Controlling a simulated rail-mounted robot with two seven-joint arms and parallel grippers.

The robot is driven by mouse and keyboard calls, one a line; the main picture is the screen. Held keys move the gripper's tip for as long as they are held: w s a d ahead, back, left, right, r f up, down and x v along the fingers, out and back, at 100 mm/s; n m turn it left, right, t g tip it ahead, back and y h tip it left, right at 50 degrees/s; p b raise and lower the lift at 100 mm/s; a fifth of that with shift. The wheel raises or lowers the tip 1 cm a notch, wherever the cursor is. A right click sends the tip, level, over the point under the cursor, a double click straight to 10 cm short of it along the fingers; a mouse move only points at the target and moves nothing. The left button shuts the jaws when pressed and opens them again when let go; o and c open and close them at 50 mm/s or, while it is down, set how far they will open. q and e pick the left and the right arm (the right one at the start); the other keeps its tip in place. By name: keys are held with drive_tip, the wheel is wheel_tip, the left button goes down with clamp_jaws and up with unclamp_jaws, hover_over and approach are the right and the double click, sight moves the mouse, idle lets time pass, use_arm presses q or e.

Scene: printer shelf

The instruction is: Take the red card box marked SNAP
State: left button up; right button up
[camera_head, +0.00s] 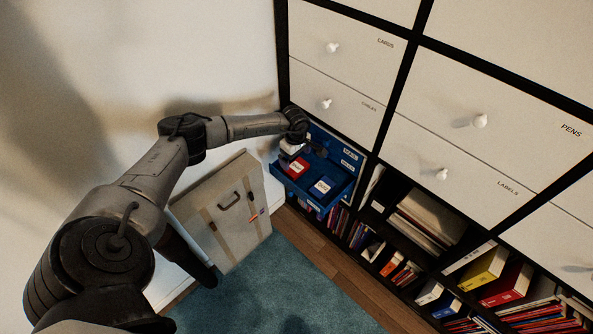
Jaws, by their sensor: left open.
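A small red box (298,168) with white lettering, too small to read surely, lies in an open blue tray (292,190) in the shelf unit. A blue box (321,187) with a white mark lies to its right in the same tray. My left gripper (319,152) reaches in from the left over the back of the tray. It is open, a little behind and to the right of the red box, and appears apart from it. The wrist hides part of the tray's back left corner. My right gripper is not in view.
Drawers marked CARDS (358,41), PENS (500,110) and LABELS (460,170) are shut, with white knobs. A grey case (228,215) leans by the wall left of the tray. Books and folders (486,268) fill the lower cubbies.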

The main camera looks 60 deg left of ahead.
sight(297, 167)
use_arm(q)
drive_tip(key=f+b, duration=0.1)
drive_tip(key=f, duration=0.1)
drive_tip(key=f+b, duration=0.2)
drive_tip(key=shift+w+d+f, duration=0.15)
drive_tip(key=shift+d+f, duration=0.05)
drive_tip(key=shift+f, duration=0.5)
drive_tip(key=c, duration=0.6)
